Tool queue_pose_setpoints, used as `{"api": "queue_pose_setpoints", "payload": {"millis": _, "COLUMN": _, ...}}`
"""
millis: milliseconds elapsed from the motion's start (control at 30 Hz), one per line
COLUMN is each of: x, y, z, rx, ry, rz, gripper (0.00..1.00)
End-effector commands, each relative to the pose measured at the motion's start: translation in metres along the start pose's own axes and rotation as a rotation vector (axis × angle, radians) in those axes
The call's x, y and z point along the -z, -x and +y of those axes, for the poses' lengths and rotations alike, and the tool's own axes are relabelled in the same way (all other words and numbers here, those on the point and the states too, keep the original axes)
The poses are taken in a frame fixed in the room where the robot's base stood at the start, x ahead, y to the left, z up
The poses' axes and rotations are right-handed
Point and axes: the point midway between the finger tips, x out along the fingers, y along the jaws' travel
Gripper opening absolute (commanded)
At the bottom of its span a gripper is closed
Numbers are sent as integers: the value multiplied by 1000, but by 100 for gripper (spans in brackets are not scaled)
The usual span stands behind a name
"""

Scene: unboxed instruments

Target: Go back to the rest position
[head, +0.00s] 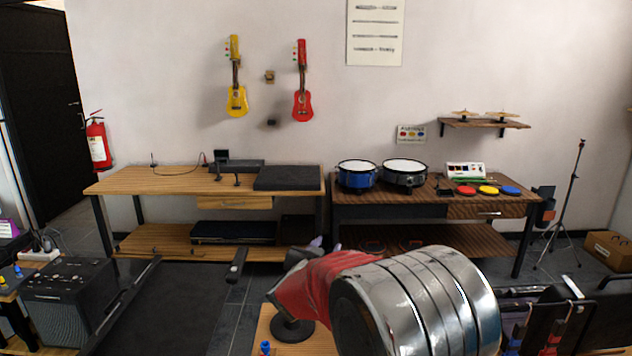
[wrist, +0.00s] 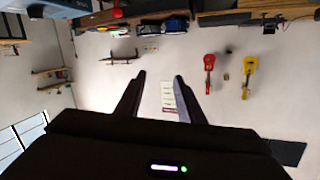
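My gripper (wrist: 160,78) shows in the wrist view, with its two dark fingers apart and only bare wall and a white poster (wrist: 168,97) seen in the gap. It is open and empty. The wrist picture is upside down and faces the wall. In the head view a red and shiny metal ribbed shape, which looks like part of my arm, fills the lower middle. I cannot clearly make out the gripper's fingers there.
A wooden bench (head: 140,181) stands at the back left. A yellow guitar (head: 237,100) and red guitar (head: 302,105) hang on the wall. A black amplifier (head: 70,300) stands left.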

Motion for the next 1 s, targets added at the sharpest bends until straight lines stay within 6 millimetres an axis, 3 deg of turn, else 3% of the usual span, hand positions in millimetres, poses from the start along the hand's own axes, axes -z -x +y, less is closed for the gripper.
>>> {"api": "queue_pose_setpoints", "payload": {"millis": 400, "x": 44, "y": 32, "z": -3, "rx": 175, "ry": -15, "rz": -107, "gripper": 35}}
{"api": "queue_pose_setpoints", "payload": {"millis": 1000, "x": 74, "y": 106, "z": 19, "rx": 356, "ry": 36, "rz": -293, "gripper": 35}}
